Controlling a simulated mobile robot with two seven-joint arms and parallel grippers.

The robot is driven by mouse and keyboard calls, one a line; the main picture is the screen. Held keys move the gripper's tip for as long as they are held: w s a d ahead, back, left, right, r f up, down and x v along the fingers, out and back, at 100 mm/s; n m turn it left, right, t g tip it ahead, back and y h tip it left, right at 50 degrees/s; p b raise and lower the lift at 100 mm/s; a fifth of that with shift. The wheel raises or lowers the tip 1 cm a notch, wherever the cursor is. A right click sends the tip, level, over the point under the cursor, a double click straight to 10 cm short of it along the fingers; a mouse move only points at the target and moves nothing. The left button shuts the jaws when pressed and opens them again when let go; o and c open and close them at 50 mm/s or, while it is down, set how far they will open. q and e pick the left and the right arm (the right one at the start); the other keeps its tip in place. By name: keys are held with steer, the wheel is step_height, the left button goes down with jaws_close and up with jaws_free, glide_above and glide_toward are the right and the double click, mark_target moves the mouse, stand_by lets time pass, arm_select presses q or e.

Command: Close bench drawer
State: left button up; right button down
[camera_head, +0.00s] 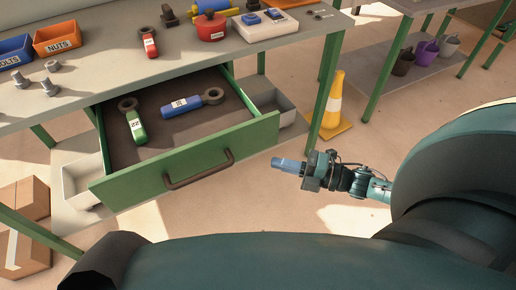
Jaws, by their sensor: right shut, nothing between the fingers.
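The green bench drawer (140,179) is pulled open below the workbench (108,78). Its brown bar handle (199,170) is on the front panel. Inside the drawer lie a green-handled wrench (135,127) and a blue-handled wrench (184,105). My right gripper (279,162) is shut and empty, to the right of the drawer front and apart from it, pointing left. My left gripper is not in view.
On the bench top are an orange nuts bin (56,38), a blue bolts bin (14,52), loose bolts, a red-handled wrench (149,43) and a red pot-like item (211,28). A yellow cone (334,100) stands right of the bench. Cardboard boxes (24,200) sit at left.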

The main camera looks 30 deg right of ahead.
mark_target(243, 146)
steer(key=shift+w+a, duration=0.5)
steer(key=shift+w, duration=0.65)
steer(key=shift+w+a, duration=0.45)
steer(key=shift+w, duration=0.75)
steer(key=shift+w+a, duration=0.5)
steer(key=shift+w, duration=0.65)
